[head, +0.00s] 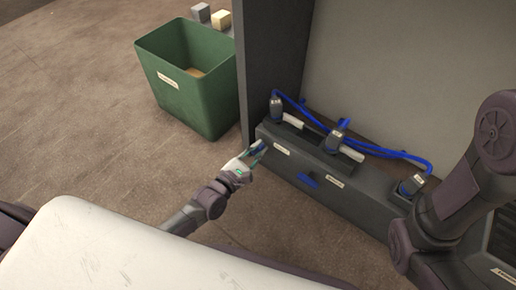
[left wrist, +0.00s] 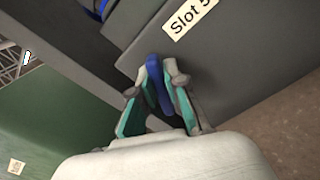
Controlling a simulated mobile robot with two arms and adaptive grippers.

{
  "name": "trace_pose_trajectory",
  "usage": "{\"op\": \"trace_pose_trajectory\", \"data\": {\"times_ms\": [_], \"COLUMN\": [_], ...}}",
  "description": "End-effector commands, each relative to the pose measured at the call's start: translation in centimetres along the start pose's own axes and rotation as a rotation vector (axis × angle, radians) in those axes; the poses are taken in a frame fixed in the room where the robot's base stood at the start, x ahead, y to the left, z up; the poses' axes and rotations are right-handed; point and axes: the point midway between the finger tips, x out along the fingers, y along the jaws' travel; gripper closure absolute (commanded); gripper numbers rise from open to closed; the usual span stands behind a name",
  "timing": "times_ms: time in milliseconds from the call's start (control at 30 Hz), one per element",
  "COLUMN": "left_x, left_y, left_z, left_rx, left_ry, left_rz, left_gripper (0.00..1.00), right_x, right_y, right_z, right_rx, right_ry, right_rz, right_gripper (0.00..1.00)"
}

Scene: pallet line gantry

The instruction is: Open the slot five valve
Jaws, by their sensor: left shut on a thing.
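The slot five valve handle is a blue lever (left wrist: 154,72) on the dark grey front of the manifold box, beside the white "Slot 5" label (left wrist: 188,19) in the left wrist view. In the head view the lever (head: 259,147) is small and partly covered at the left end of the box. My left gripper (head: 258,151) is shut on it, with one finger on each side; the fingers (left wrist: 163,82) show teal inner faces. The inner end of the lever is partly hidden. My right arm shows at the right, but its gripper is out of view.
A second blue lever (head: 308,181) sits along the box front (head: 355,205) by another label. Grey connectors with blue hoses stand on top. A green bin (head: 205,105) is behind at left, near two small blocks. A white surface (head: 110,250) fills the near left. Floor between is clear.

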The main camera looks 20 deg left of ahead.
Motion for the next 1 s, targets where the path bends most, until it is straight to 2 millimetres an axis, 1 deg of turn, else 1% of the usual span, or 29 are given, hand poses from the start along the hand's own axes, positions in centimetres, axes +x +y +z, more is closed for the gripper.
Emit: {"op": "trace_pose_trajectory", "data": {"times_ms": [167,367,700,1000], "left_x": [0.0,-0.1,-0.1,-0.1], "left_y": [0.0,-0.1,-0.2,-0.4], "left_z": [0.0,0.1,0.0,-0.1], "left_rx": [0.055,0.184,0.500,0.771], "left_ry": [0.003,0.003,0.003,0.002], "left_rz": [-0.002,-0.003,-0.003,-0.003], "left_gripper": [1.00,1.00,1.00,1.00], "right_x": [0.6,1.6,3.5,4.8], "right_y": [0.1,0.3,0.7,0.9], "right_z": [0.2,0.5,1.1,1.5], "right_rx": [0.000,0.000,0.001,0.001], "right_ry": [0.001,0.002,0.003,0.003], "right_rz": [0.000,0.000,-0.001,-0.001], "right_gripper": [0.46,0.46,0.46,0.46]}}
